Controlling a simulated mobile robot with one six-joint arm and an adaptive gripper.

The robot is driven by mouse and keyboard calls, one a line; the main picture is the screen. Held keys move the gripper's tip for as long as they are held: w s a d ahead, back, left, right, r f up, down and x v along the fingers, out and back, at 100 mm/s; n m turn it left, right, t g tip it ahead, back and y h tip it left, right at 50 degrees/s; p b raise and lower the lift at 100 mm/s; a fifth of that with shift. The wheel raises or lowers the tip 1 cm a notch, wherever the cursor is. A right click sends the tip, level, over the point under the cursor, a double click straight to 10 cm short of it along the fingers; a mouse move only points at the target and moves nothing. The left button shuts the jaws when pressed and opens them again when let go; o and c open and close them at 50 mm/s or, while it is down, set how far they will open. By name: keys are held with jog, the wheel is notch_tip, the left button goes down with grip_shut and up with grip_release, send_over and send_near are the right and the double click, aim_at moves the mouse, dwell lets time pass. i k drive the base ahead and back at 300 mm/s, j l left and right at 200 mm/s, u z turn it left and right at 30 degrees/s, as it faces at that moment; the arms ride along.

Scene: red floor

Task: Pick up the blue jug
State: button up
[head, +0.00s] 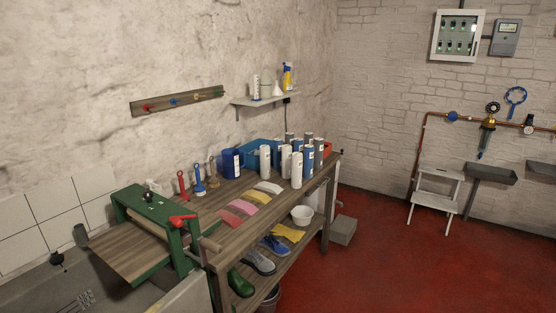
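A dark blue round container (229,164) with a pale label stands upright on the wooden workbench (221,192), against the wall side. It is the closest match to a blue jug; I cannot make out a handle or spout. It stands left of a group of white, blue and grey bottles (296,170). My gripper is not in view.
Brushes with red and blue handles (198,182) stand left of the container. Coloured cloths (237,207) lie at the bench's front. A green-framed roller press (150,228) stands at the near left. Red floor (400,270) is open right of the bench.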

aim_at(231, 167)
jog(key=i+z, duration=0.15)
jog(key=i, duration=0.55)
jog(key=i+z, duration=0.2)
jog(key=i, duration=0.5)
jog(key=i+j+z, duration=0.15)
jog(key=i, duration=0.55)
jog(key=i+u, duration=0.25)
jog(key=u, duration=0.15)
jog(key=i+u, duration=0.25)
jog(key=u, duration=0.15)
jog(key=i+l+u, duration=0.2)
jog(key=u, duration=0.2)
jog(key=i+l+u, duration=0.25)
jog(key=u, duration=0.15)
jog(key=i+u, duration=0.2)
jog(key=u, duration=0.3)
jog(key=i+l+u, duration=0.15)
jog(key=u, duration=0.35)
jog(key=i+l+u, duration=0.15)
jog(key=u, duration=0.35)
jog(key=i+l, duration=0.05)
